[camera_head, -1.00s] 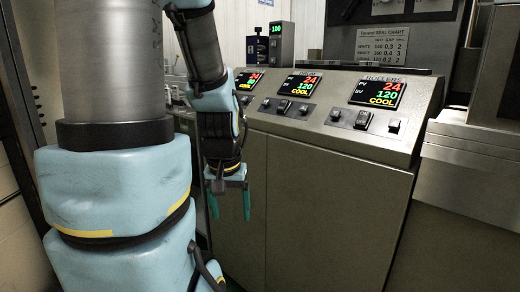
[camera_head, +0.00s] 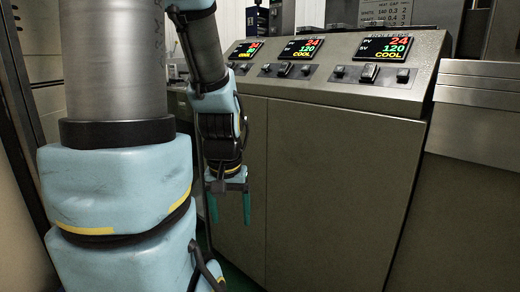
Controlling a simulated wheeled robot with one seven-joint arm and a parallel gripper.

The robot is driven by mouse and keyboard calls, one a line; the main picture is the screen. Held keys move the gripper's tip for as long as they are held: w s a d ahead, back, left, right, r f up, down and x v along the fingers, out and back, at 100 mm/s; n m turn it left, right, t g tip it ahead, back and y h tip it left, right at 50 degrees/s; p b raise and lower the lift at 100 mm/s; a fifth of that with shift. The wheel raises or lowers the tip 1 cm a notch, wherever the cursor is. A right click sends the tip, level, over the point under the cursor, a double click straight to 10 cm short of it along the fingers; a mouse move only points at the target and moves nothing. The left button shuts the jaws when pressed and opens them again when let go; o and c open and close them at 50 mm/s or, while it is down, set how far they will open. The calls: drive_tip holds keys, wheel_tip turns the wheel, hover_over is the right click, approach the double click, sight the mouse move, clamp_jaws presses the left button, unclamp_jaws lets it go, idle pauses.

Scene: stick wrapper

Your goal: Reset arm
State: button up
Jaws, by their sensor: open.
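My gripper (camera_head: 230,207) hangs at the end of my arm, left of the middle of the head view. Its two green fingers point down and stand apart, with nothing between them. My arm is bent, with the forearm hanging down in front of the left part of the grey machine cabinet (camera_head: 335,185). The gripper appears in front of the cabinet's plain lower panels, below the control panel. I cannot tell the exact gap between the fingers and the cabinet.
A metal unit (camera_head: 475,120) stands at the right. A strip of green floor (camera_head: 232,272) shows below the gripper.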

wheel_tip(320, 180, up, 30)
drive_tip(key=p, duration=2.9)
drive_tip(key=shift+c, duration=0.4)
